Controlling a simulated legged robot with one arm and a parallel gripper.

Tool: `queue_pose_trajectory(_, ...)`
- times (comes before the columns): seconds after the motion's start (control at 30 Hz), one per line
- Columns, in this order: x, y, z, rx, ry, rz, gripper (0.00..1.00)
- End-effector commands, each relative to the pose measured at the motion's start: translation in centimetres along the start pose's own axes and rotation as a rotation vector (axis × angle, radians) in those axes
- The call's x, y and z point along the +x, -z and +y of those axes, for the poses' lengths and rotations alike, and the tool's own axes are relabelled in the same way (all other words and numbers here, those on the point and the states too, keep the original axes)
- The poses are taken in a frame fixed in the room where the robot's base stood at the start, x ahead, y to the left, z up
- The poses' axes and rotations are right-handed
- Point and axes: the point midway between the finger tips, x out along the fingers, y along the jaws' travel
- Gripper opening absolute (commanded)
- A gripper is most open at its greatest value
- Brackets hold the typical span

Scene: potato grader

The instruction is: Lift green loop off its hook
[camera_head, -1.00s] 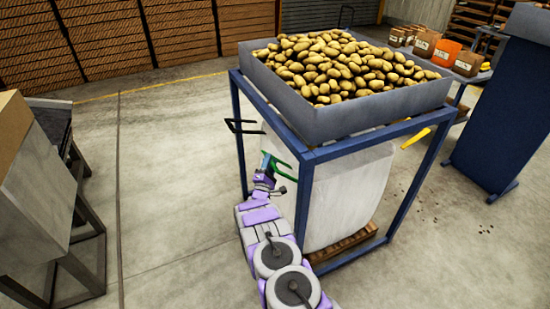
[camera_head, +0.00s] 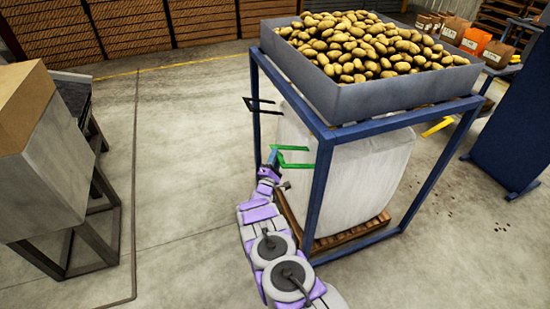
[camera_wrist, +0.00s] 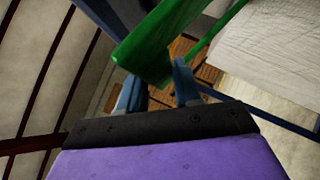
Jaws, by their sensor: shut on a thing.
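The green loop (camera_head: 293,149) is a flat angular band at the near left side of the blue frame. Its right ends reach toward the near blue post (camera_head: 318,190) in the head view; I cannot tell whether they touch it. My gripper (camera_head: 272,159) is shut on the loop's left end. In the wrist view the green loop (camera_wrist: 158,38) crosses between the blue fingertips of my gripper (camera_wrist: 158,88). I cannot make out the loop's hook, or whether the loop still bears on it. The white bulk bag (camera_head: 355,180) hangs inside the frame.
A grey hopper full of potatoes (camera_head: 370,45) tops the frame. A black loop-shaped piece (camera_head: 262,105) sticks out at the far left post. A yellow piece (camera_head: 437,127) shows at the right. A pallet (camera_head: 345,232) lies under the bag. Floor left of the frame is clear.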

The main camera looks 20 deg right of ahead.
Motion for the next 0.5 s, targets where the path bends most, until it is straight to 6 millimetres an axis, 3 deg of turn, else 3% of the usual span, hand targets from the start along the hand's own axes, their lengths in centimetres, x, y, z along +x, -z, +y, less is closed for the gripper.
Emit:
queue_pose_trajectory(0.03, 0.23, -0.75, -0.77, -0.005, 0.012, -0.012, 0.00)
queue_pose_trajectory(0.23, 0.34, -0.93, -0.94, -0.005, 0.014, -0.014, 0.00)
queue_pose_trajectory(0.27, 0.35, -0.95, -0.96, -0.005, 0.014, -0.014, 0.35)
queue_pose_trajectory(0.5, 0.24, -0.87, -0.74, -0.005, 0.012, -0.013, 0.54)
